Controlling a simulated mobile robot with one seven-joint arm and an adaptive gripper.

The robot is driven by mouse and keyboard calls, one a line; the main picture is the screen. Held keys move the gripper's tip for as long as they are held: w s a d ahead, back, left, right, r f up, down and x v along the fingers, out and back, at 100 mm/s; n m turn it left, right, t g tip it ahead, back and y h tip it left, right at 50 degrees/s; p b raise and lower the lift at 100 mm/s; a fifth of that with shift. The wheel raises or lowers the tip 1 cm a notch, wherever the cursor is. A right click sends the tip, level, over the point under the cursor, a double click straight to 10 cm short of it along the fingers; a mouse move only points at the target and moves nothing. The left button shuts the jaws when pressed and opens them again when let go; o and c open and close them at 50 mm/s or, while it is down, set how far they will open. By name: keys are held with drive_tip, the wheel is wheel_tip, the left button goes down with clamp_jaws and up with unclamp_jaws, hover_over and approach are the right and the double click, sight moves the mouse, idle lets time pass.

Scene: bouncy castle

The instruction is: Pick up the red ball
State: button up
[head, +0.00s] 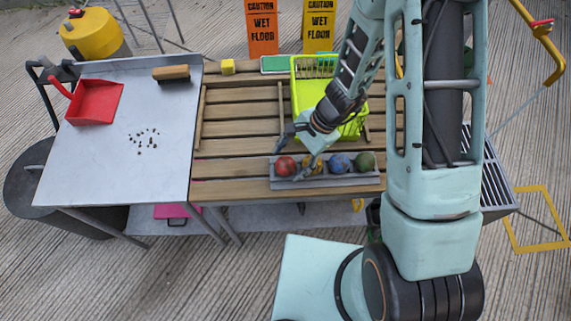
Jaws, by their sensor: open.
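The red ball (286,166) sits at the left end of a grey tray (340,181) on the front edge of the slatted wooden table. A yellowish ball (313,166), partly hidden by my gripper, a blue ball (339,162) and a green ball (364,160) stand in a row to its right. My gripper (291,158) is open and empty, tilted down from the upper right. One finger is behind the red ball and the other reaches down near its right side. I cannot tell whether either finger touches it.
A lime green basket (350,130) stands behind the tray, close to my arm. To the left is a metal table (165,120) with a red dustpan (95,102), a brush (171,73) and dark crumbs. The slats left of the tray are clear.

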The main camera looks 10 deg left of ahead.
drive_tip(key=shift+a+f, duration=0.15)
drive_tip(key=shift+f, duration=0.1)
drive_tip(key=shift+s, duration=0.1)
drive_tip(key=shift+c, duration=0.3)
drive_tip(key=c, duration=1)
drive_tip(key=shift+r, duration=0.1)
